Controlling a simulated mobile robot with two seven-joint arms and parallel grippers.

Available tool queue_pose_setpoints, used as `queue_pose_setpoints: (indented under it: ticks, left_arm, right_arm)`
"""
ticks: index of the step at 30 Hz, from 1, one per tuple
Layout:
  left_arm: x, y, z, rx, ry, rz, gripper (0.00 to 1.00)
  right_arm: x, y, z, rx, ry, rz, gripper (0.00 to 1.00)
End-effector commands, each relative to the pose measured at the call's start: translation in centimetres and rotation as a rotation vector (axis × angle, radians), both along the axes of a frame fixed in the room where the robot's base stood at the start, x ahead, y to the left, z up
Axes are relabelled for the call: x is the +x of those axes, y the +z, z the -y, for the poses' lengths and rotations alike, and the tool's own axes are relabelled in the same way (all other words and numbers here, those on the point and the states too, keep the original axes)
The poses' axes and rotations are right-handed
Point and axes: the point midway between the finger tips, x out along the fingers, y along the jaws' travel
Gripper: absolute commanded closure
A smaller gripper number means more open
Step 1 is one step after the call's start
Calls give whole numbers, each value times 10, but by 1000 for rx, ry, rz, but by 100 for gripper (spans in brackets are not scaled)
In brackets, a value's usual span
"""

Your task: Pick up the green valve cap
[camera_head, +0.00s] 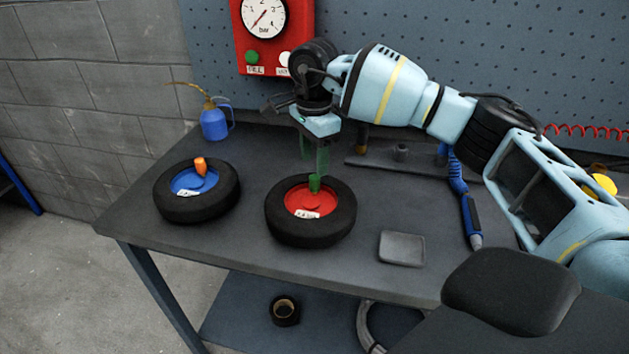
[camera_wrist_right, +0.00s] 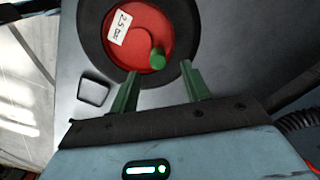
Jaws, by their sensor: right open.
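The green valve cap (camera_head: 314,184) stands upright on the red hub of the right-hand tyre (camera_head: 318,232). My right gripper (camera_head: 316,160) is open above the cap, its green fingers pointing down. In the right wrist view the cap (camera_wrist_right: 157,59) shows beyond the fingertips and between the two fingers of the right gripper (camera_wrist_right: 161,75). The fingers look apart from the cap. The red hub with a white label (camera_wrist_right: 119,27) also shows there. My left gripper is not in view.
A second tyre (camera_head: 221,207) with a blue hub and an orange cap (camera_head: 200,165) lies at left. A blue oil can (camera_head: 214,122) stands behind it. A grey tray (camera_head: 402,248) lies right of the red-hub tyre. A blue tool (camera_head: 462,200) lies further right.

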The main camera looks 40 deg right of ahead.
Motion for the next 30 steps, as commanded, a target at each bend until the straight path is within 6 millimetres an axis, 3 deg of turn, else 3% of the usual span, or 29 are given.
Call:
queue_pose_setpoints:
  ticks: [12,21,30]
  left_arm:
    - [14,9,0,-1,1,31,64]
    - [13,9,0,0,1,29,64]
    - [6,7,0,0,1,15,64]
  right_arm:
    - [-4,-47,3,-1,0,-1,53]
    - [-4,-51,2,0,0,0,53]
    - [-4,-51,2,0,0,0,90]
